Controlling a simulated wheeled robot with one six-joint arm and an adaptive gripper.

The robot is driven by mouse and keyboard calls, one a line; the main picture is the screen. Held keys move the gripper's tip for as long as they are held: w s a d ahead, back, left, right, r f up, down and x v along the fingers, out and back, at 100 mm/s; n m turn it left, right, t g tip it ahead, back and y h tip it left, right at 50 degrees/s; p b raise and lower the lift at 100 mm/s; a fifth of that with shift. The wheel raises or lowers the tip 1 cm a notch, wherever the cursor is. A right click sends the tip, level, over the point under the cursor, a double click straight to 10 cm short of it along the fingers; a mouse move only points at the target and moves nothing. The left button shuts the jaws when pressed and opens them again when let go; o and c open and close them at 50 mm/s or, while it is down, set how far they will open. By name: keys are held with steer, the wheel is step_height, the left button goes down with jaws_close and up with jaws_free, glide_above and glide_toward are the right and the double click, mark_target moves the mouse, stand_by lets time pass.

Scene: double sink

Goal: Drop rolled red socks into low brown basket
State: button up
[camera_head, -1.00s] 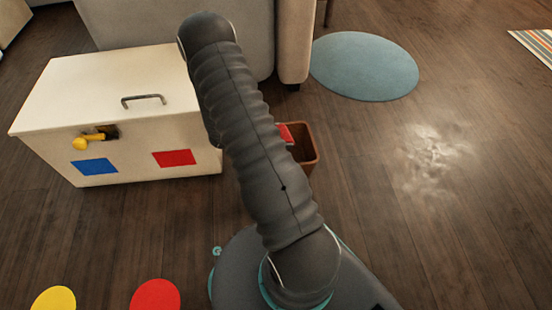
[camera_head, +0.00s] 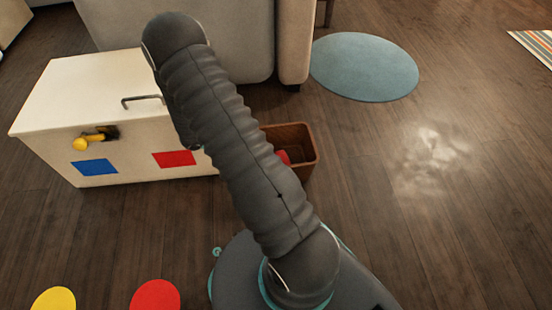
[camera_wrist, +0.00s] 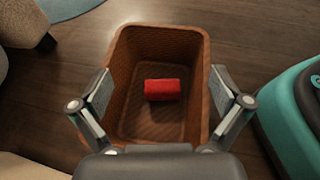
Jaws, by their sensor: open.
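The rolled red socks (camera_wrist: 162,89) lie inside the low brown basket (camera_wrist: 118,60), on its floor, in the wrist view. My gripper (camera_wrist: 160,92) is open above the basket, with one finger on each side and nothing between them. In the head view the brown basket (camera_head: 309,152) stands on the floor behind my arm, which covers its left part. A bit of the red socks (camera_head: 283,157) shows inside it. My gripper is hidden behind my arm in the head view.
A white chest (camera_head: 95,85) with a handle and coloured squares stands left of the basket. A grey sofa (camera_head: 250,30) is behind it. A round blue rug (camera_head: 364,66) lies at the back right.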

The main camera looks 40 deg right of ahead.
steer(key=shift+v, duration=1.75)
